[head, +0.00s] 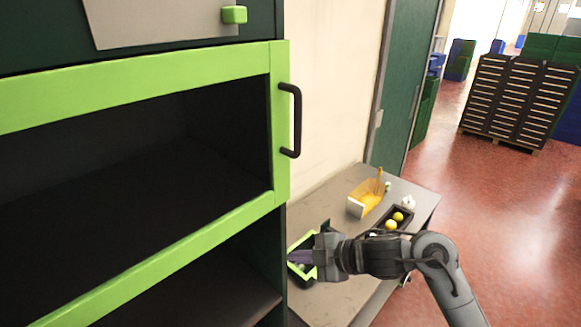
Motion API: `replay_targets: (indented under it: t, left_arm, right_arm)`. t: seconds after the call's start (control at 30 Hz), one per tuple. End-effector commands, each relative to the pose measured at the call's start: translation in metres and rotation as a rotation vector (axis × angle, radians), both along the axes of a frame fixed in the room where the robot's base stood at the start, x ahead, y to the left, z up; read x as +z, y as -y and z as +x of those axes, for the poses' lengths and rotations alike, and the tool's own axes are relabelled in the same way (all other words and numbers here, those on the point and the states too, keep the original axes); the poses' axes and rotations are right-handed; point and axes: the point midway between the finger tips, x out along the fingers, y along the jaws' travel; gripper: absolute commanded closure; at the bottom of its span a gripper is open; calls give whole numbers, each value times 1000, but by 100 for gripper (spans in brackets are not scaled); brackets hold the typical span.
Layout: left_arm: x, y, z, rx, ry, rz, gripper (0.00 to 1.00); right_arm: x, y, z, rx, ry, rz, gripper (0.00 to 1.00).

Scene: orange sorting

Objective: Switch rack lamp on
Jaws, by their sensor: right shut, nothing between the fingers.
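The rack (282,120) fills the left side of the head view, a dark green cabinet with a lime green frame and a black handle (296,120). Its interior (130,150) is dark, and no lit lamp shows. A small green block (234,14), which looks like a switch, sits on a grey panel (160,18) at the top of the rack. My right gripper (300,257) is shut and empty, low beside the rack's right edge and well below the green block. My left gripper is not in view.
A grey table (335,195) stands right of the rack, with a yellow scoop-like container (366,196) and a black tray (404,213) of yellow fruit. A green door (402,80) and stacked dark crates (515,100) are farther back. The red floor (500,210) is open at right.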

Motion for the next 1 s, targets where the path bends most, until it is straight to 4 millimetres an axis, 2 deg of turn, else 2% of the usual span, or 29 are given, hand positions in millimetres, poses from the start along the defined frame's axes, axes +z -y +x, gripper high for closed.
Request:
replay_targets:
  t: [0.03,0.23,0.47,0.7,0.8,0.9,1.0]
  left_arm:
    - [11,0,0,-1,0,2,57]
    - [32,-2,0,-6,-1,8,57]
    - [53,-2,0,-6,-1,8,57]
    - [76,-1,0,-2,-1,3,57]
    - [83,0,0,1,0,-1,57]
    - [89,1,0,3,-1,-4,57]
    - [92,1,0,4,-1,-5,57]
  right_arm:
    - [39,4,8,9,38,-15,100]
    - [159,21,25,36,163,-69,100]
    - [297,40,23,34,314,-118,100]
    - [446,59,-6,11,493,-155,100]
    - [498,65,-23,-4,562,-165,100]
    - [540,69,-40,-15,623,-170,100]
    - [571,72,-54,-23,669,-174,100]
